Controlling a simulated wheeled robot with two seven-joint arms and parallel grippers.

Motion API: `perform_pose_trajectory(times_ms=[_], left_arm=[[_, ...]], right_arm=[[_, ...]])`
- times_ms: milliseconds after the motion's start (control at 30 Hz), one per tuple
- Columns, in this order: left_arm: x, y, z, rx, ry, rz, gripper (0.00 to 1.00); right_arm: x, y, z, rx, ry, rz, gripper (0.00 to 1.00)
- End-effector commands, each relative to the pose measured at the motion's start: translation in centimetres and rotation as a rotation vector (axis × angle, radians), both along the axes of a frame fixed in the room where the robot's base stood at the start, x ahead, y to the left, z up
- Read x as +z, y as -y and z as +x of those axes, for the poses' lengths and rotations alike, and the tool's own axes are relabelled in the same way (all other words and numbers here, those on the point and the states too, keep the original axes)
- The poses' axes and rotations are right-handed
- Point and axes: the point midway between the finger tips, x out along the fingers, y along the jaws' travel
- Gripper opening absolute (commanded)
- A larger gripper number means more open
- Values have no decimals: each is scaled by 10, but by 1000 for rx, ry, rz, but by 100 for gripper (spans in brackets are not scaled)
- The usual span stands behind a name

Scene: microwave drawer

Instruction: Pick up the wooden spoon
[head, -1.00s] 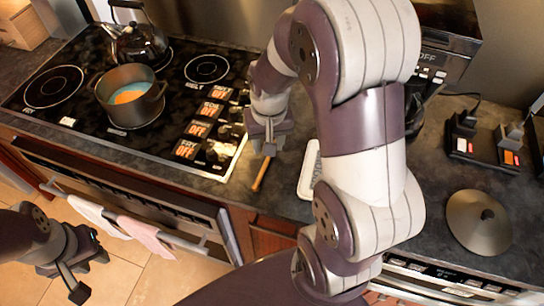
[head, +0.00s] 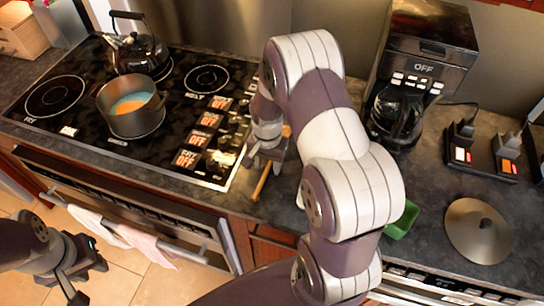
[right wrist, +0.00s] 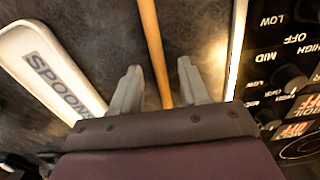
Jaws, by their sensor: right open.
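In the right wrist view the handle (right wrist: 153,45) runs between the two fingers of my right gripper (right wrist: 156,88). The fingers are open, one on each side of the handle, with gaps to both. In the head view my right gripper (head: 264,158) points down over the spoon, partly hidden by its own arm. My left gripper (head: 82,274) is at the lower left over the floor, away from the spoon; its jaw state is unclear.
A coffee maker (head: 415,85), green container (head: 402,220) and lid (head: 478,230) are further right.

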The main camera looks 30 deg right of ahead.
Motion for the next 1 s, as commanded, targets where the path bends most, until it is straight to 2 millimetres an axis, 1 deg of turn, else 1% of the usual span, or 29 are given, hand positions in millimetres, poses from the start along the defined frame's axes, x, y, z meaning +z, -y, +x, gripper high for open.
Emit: perform_pose_trajectory(times_ms=[67,200,233,267,300,367,667,767,867,1000], left_arm=[[0,0,0,0,0,0,32],[0,0,0,0,0,0,32],[0,0,0,0,0,0,32],[0,0,0,0,0,0,32],[0,0,0,0,-1,0,32],[0,0,0,0,-1,0,32],[0,0,0,0,0,0,32],[-1,0,0,0,0,0,32],[-4,0,0,0,0,0,32],[-10,0,0,0,0,0,32]], right_arm=[[-3,0,0,0,0,0,45],[-3,0,0,0,1,-1,45],[-3,0,0,0,1,-1,41],[-3,0,0,0,1,-1,32],[-3,0,0,0,1,-1,19],[-3,0,0,0,1,-1,0],[-3,0,0,0,1,0,0],[1,0,1,0,3,0,0],[10,0,1,0,3,-1,0],[33,0,2,0,6,-1,0]])
